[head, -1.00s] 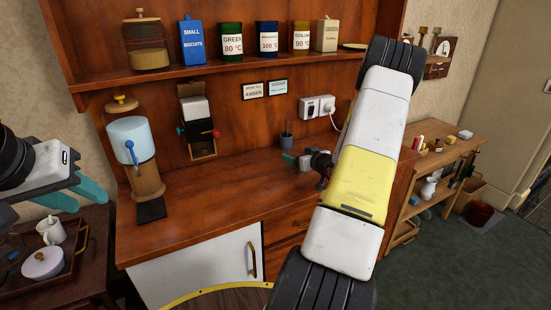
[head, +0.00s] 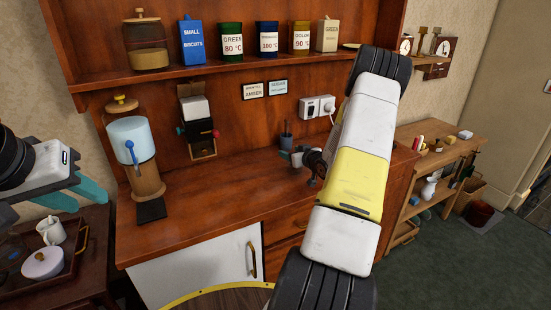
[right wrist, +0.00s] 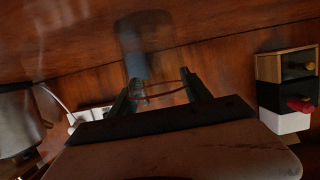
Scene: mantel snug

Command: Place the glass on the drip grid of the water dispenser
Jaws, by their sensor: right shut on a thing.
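The water dispenser (head: 133,140) stands at the counter's left end, with a pale blue tank, blue tap and wooden base. Its dark drip grid (head: 151,210) lies in front of the base, bare. My right gripper (head: 293,155) is over the right part of the counter, well away from the dispenser. The glass is hard to make out in the head view. My left gripper (head: 78,195) is open and empty at the left.
The counter's middle (head: 215,195) is clear. A tray (head: 70,268) with crockery is at lower left.

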